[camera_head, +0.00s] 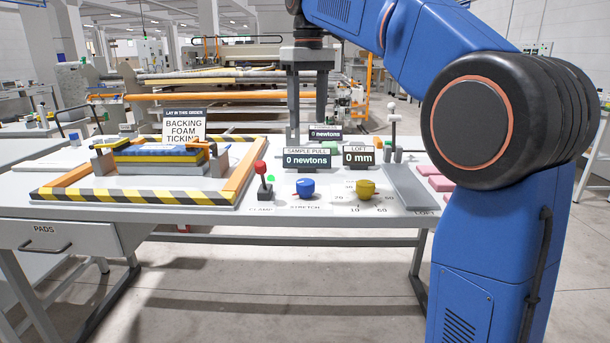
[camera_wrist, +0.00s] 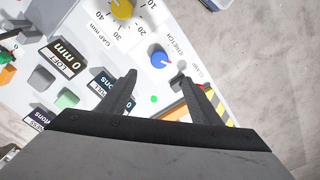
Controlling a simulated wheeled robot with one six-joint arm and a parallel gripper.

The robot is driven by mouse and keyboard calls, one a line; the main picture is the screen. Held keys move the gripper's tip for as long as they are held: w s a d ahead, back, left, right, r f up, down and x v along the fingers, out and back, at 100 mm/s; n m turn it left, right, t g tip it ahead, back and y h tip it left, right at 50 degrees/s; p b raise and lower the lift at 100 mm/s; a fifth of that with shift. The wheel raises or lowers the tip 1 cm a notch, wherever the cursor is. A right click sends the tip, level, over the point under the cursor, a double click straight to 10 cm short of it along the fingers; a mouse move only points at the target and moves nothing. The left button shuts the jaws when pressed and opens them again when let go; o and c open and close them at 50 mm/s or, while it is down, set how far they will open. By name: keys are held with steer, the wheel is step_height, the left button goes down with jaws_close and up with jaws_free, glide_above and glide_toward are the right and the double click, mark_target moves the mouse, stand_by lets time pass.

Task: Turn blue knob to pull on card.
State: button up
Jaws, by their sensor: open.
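The blue knob (camera_head: 306,187) sits on the bench above the label STRETCH, with a small red mark at its left side. It also shows in the wrist view (camera_wrist: 161,60), just beyond and between my fingertips. My gripper (camera_head: 307,128) hangs open and empty over the bench, behind the knob, fingers pointing down; in the wrist view its two fingers (camera_wrist: 158,77) are spread apart. The SAMPLE PULL display (camera_head: 309,158) reads 0 newtons. A second small card (camera_head: 325,132) behind it also reads 0 newtons; its top line is too small to read.
A red-topped CLAMP lever (camera_head: 262,175) stands left of the knob, with a green light between. A yellow knob (camera_head: 365,188) and LOFT display (camera_head: 359,156), reading 0 mm, are to the right. A striped frame (camera_head: 120,199) holds layered pads beside the sign BACKING FOAM TICKING (camera_head: 184,127).

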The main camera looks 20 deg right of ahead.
mark_target(306, 181)
steer(key=f, duration=1.1)
steer(key=w+f, duration=0.1)
steer(key=f, duration=0.5)
steer(key=shift+a, duration=0.15)
steer(key=c, duration=1)
